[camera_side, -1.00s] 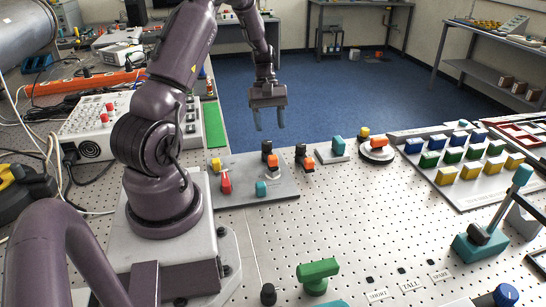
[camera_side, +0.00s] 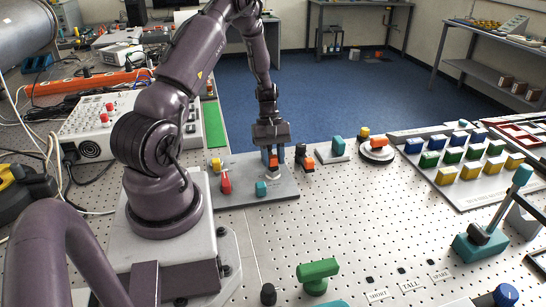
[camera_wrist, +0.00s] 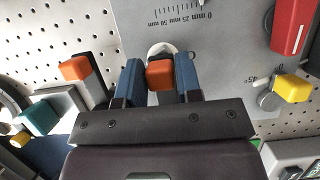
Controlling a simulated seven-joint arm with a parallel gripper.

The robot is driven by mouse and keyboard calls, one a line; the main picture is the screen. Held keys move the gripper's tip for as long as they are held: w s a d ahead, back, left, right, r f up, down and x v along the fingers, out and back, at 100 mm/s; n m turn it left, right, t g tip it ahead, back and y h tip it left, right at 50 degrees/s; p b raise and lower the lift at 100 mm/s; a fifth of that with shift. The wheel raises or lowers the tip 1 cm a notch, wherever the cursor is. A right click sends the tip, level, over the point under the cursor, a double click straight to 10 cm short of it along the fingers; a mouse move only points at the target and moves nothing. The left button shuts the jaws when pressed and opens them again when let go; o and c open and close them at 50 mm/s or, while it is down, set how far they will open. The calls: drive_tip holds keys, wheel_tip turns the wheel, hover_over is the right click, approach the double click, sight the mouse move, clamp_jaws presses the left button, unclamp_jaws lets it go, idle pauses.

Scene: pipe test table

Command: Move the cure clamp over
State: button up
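The piece I take for the cure clamp is a small orange-topped block (camera_wrist: 160,74) on a pale round foot. It stands on the grey plate (camera_wrist: 215,65) close to a printed mm scale, and its orange top also shows in the side view (camera_side: 273,161). My gripper (camera_wrist: 160,80) is lowered over it, pointing down.
A second orange-topped black piece (camera_side: 308,163) stands just right of the plate. A teal block (camera_side: 338,145) is beyond it. A red lever (camera_side: 226,183), a yellow knob (camera_side: 216,163) and a teal knob (camera_side: 261,188) are on the plate. The perforated table (camera_side: 370,215) is mostly clear in front.

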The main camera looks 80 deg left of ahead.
clamp_jaws()
drive_tip(key=s+m, duration=0.1)
drive_tip(key=m+g, duration=0.1)
drive_tip(key=s+m, duration=0.1)
drive_tip(key=m, duration=0.1)
drive_tip(key=shift+s+a+g, duration=0.25)
drive_tip(key=shift+s+g, duration=0.05)
drive_tip(key=s+m, duration=0.1)
drive_tip(key=s+a+m+g, duration=0.1)
drive_tip(key=m, duration=0.1)
drive_tip(key=shift+a+m+y, duration=0.1)
drive_tip(key=shift+m+y, duration=0.2)
drive_tip(key=shift+y, duration=0.1)
drive_tip(key=s+a+m, duration=0.1)
drive_tip(key=m, duration=0.1)
drive_tip(key=s+a+m+g+y, duration=0.1)
drive_tip(key=m, duration=0.1)
drive_tip(key=shift+a, duration=0.1)
drive_tip(key=shift+s+a+m+g+y, duration=0.2)
drive_tip(key=shift+a+m+y, duration=0.35)
drive_tip(key=shift+m, duration=0.5)
drive_tip(key=shift+s+a+m+g+y, duration=0.2)
drive_tip(key=shift+a+m+y, duration=0.3)
drive_tip(key=shift+m, duration=0.55)
drive_tip(key=shift+a, duration=0.15)
